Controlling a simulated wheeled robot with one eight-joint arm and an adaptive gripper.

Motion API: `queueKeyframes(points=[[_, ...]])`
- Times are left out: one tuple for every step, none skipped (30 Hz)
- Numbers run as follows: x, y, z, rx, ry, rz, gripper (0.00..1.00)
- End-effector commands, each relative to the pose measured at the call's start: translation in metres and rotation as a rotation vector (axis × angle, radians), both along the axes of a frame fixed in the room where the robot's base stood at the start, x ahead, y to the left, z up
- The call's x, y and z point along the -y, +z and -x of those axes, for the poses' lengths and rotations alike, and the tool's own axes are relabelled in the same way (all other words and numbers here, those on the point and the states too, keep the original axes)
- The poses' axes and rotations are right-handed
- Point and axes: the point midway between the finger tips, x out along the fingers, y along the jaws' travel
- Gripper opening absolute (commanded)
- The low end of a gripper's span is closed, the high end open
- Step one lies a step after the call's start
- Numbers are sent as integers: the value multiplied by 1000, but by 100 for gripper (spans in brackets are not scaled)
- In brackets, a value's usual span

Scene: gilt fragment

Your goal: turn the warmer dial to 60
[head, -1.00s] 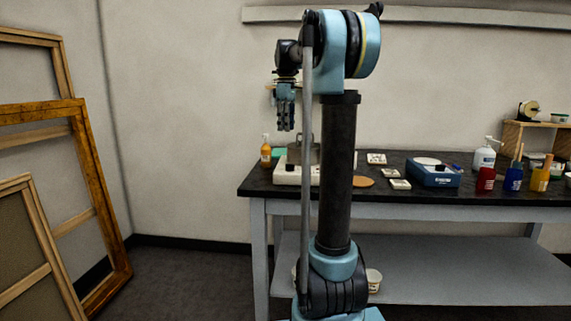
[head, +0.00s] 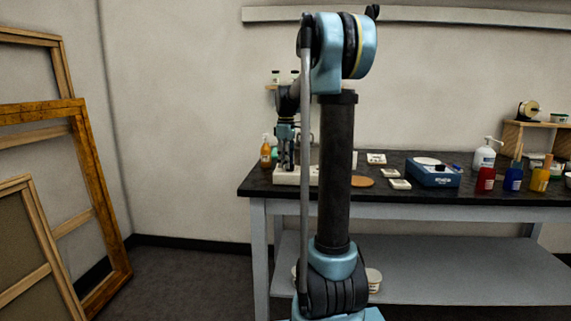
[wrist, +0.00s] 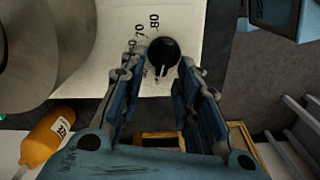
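The warmer is a cream box (head: 284,178) on the near left part of the table, partly hidden by my gripper. In the wrist view its cream face (wrist: 186,18) carries a black dial (wrist: 163,52) with printed numbers around it; 70 and 80 are readable, others are small or partly covered. I cannot tell clearly which number the dial points to. My gripper (wrist: 162,62) is open, its two blue fingers on either side of the dial. I cannot tell whether they touch it. In the head view my gripper (head: 288,165) points down over the warmer.
A grey round pot (wrist: 45,50) sits on the warmer, close to the left finger. An orange bottle (head: 266,152) stands left of the warmer. A blue device (head: 434,175), small white dishes and paint jars stand farther right. Wooden frames (head: 88,190) lean at the left wall.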

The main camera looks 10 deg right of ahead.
Motion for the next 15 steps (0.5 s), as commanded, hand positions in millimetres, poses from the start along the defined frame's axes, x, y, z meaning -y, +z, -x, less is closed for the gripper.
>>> queueKeyframes(points=[[0, -2, 0, 0, 0, 0, 30], [0, -2, 0, 0, 0, 0, 30], [0, -3, 0, 0, 0, 0, 30], [0, -3, 0, 0, 0, 0, 30], [0, -3, 0, 0, 0, 0, 30], [0, -3, 0, 0, 0, 0, 30], [0, -3, 0, 0, 0, 0, 30], [0, -3, 0, 0, 0, 0, 30], [0, -3, 0, 0, 0, 0, 30], [0, -3, 0, 0, 0, 0, 28], [0, -3, 0, 0, 0, 0, 21], [0, -3, 0, 0, 0, 0, 12], [0, -3, 0, 0, 0, 0, 5], [0, -3, 0, 0, 0, 0, 0], [0, -3, 0, 0, 0, 0, 0]])
